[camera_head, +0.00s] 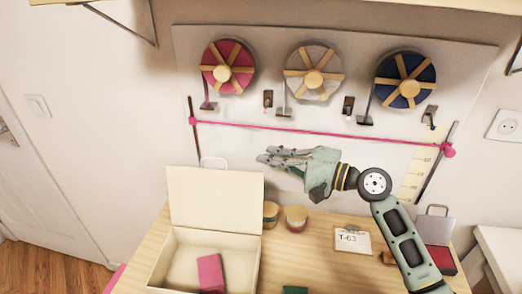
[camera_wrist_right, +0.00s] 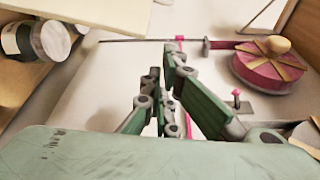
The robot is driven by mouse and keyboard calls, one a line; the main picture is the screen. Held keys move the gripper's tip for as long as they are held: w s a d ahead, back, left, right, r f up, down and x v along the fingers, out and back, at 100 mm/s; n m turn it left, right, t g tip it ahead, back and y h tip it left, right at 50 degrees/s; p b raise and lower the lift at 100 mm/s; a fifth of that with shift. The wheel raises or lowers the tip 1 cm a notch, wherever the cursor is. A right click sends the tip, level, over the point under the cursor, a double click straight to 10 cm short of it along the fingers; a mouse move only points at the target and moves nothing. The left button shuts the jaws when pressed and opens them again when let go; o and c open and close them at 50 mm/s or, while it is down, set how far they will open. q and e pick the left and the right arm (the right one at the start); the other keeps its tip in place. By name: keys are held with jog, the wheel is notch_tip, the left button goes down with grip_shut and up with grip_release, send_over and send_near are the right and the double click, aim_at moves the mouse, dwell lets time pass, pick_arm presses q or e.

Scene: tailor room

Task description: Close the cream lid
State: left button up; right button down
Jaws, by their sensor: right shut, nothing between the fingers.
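The cream lid (camera_head: 215,199) stands upright, hinged at the back of an open cream box (camera_head: 253,262) on the wooden table. The lid has a thin handle loop at its top edge. A pink block (camera_head: 211,272) lies inside the box. My right gripper (camera_head: 262,158) is shut and empty. It shows above and to the right of the lid in the head view, pointing left, with no visible contact. In the right wrist view my right gripper (camera_wrist_right: 160,85) has its fingers together, in front of the wall board. My left gripper is not in view.
Two small jars (camera_head: 296,218) and a T-63 card (camera_head: 352,239) sit right of the box. A grey case (camera_head: 435,226) stands at the table's right. Spools (camera_head: 314,72) and a pink cord (camera_head: 315,133) are on the wall board behind.

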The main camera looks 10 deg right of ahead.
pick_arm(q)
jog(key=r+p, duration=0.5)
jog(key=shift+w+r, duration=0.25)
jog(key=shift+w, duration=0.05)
pick_arm(e)
jog(key=w+a, duration=0.1)
jog(key=a, duration=0.7)
jog(key=shift+w, duration=0.35)
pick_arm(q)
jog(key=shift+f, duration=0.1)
pick_arm(e)
jog(key=shift+s+r, duration=0.1)
